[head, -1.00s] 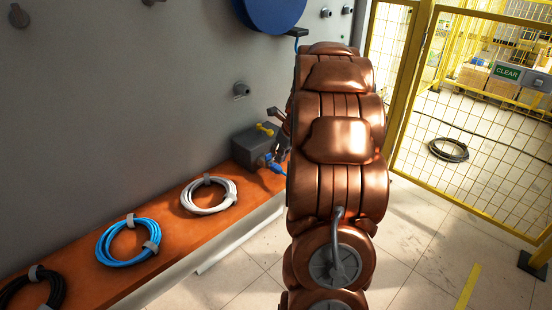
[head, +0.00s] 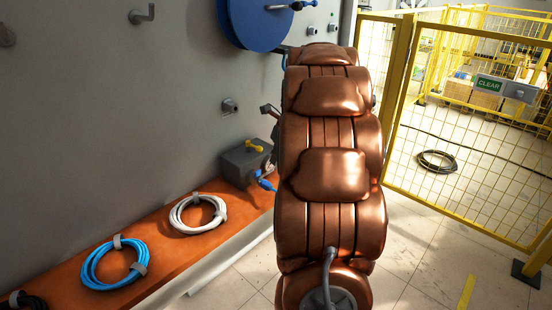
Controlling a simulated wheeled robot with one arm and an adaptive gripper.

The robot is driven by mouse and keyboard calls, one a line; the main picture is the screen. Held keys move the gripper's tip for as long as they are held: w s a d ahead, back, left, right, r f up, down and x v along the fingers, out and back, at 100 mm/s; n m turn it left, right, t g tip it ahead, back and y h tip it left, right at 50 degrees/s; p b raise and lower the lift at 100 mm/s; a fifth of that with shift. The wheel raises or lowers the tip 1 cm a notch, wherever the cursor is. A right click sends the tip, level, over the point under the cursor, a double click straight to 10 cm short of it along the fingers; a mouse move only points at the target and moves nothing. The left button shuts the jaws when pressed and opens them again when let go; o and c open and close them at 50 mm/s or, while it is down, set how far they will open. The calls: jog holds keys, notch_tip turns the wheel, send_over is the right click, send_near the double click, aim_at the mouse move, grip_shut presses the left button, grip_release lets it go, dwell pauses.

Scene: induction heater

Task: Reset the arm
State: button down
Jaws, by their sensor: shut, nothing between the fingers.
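My copper-coloured arm (head: 330,175) stands upright in the middle of the head view, its segments stacked one above another. Only a small part of my gripper (head: 269,110) shows at the arm's left edge, in front of the grey wall and above the grey box. The rest of it is hidden behind the arm. It is shut and I see nothing held in it.
An orange shelf (head: 165,262) along the wall (head: 100,110) bears a blue cable coil (head: 88,268), a white coil (head: 180,222) and a grey box (head: 238,168) with yellow and blue plugs. A blue reel (head: 245,30) hangs above. A yellow mesh fence (head: 460,130) stands right.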

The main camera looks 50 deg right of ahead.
dwell(0.4)
jog(key=s+a+r+n+g+y+p, duration=0.1)
jog(key=s+a+n+g, duration=0.15)
jog(key=a+n, duration=0.8)
jog(key=s+a+r+n+g+p, duration=0.15)
jog(key=s+a+n, duration=0.4)
jog(key=a, duration=0.85)
jog(key=s+a+n+g+p, duration=0.1)
jog(key=s+a+n, duration=0.5)
jog(key=s+n, duration=0.3)
jog(key=s+a+f+n+g+h+p, duration=0.1)
jog(key=s+a+n+p, duration=0.1)
jog(key=s+a+n, duration=0.4)
jog(key=s+n, duration=0.3)
jog(key=n, duration=0.2)
jog(key=shift+f, duration=0.2)
